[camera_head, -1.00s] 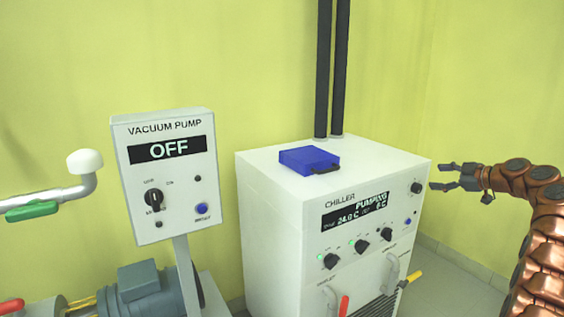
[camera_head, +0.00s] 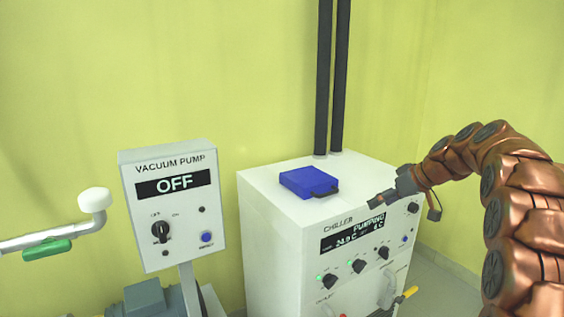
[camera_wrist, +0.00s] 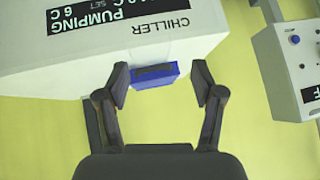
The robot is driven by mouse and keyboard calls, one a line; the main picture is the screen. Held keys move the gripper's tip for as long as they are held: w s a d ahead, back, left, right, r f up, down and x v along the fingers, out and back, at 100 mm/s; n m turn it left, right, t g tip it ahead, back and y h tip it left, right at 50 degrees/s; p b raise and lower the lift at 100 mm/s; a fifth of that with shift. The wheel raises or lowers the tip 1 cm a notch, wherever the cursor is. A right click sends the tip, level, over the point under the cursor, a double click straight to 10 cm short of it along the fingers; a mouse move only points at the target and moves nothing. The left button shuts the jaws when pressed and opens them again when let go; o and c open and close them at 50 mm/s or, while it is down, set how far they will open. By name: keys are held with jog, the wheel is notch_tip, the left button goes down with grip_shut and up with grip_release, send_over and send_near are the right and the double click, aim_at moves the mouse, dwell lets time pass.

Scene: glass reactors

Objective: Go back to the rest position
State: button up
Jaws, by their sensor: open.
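My gripper (camera_head: 383,199) is in front of the upper right part of the chiller in the head view, at the end of my copper-coloured arm. In the wrist view my gripper (camera_wrist: 162,88) has its two dark fingers spread apart with nothing held between them. The white chiller (camera_head: 290,229) has a display reading PUMPING, and its front panel (camera_wrist: 120,50) shows upside down in the wrist view. A blue case (camera_head: 308,181) lies on top of the chiller. It also shows in the wrist view (camera_wrist: 155,80), beyond the fingertips.
The vacuum pump box (camera_head: 172,206) stands left of the chiller and its display reads OFF. A pipe with a green handle (camera_head: 46,250) is at the far left. Two black hoses (camera_head: 331,80) rise behind the chiller. The yellow wall is behind everything.

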jog(key=s+a+m+g+h+p, duration=0.1)
jog(key=s+a+m+g+p, duration=0.3)
jog(key=s, duration=0.8)
jog(key=s+a+g+h+p, duration=0.1)
jog(key=s+a+h+p, duration=0.1)
jog(key=s+a, duration=0.8)
jog(key=s+d+f+m+g+h+p, duration=0.1)
jog(key=s+d+p, duration=0.1)
jog(key=s, duration=1.1)
jog(key=s+d+f+m+g+h+p, duration=0.1)
jog(key=s+d+h+p, duration=0.1)
jog(key=s, duration=1.2)
jog(key=shift+s+d+g+p, duration=0.3)
jog(key=shift+d+g+p, duration=0.1)
jog(key=shift+d+p, duration=0.35)
jog(key=shift+a, duration=0.1)
